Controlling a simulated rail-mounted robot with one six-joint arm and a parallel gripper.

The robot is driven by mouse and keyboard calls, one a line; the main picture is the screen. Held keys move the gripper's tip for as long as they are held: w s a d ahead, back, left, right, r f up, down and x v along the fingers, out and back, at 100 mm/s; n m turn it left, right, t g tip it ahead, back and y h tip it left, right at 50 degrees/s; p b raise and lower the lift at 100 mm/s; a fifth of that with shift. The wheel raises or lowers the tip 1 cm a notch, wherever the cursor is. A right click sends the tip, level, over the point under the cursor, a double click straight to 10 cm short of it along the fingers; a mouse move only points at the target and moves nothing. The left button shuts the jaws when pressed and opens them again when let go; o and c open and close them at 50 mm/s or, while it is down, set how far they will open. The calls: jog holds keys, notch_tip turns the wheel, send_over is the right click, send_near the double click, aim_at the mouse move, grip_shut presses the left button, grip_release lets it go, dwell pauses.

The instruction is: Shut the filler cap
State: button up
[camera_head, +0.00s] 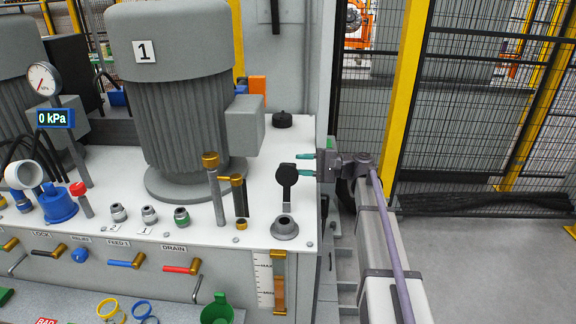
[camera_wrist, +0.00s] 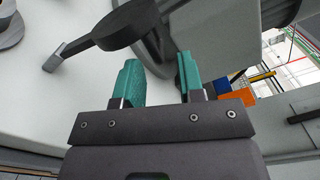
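The filler cap (camera_head: 287,174) is a black disc on a short arm. It stands up, open, behind the grey filler neck (camera_head: 284,227), whose dark mouth is uncovered. In the wrist view the cap (camera_wrist: 126,25) shows just beyond the fingertips, with its arm running left toward the neck (camera_wrist: 10,27), partly cut off by the frame edge. My gripper (camera_head: 304,164) is just right of the cap in the head view, its teal fingers apart. In the wrist view the gripper (camera_wrist: 160,75) has an empty gap between its fingers. Contact with the cap cannot be told.
A large grey motor (camera_head: 185,110) stands left of the cap. Brass-topped posts (camera_head: 211,162) rise between them. A black round cap (camera_head: 282,120) sits farther back. A sight gauge (camera_head: 264,280) is on the front face. A yellow post (camera_head: 405,90) and mesh fence stand right.

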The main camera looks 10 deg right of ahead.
jog(key=x, duration=0.4)
jog(key=shift+w+a, duration=0.1)
jog(key=shift+a, duration=0.15)
grip_shut()
jog(key=shift+w, duration=0.1)
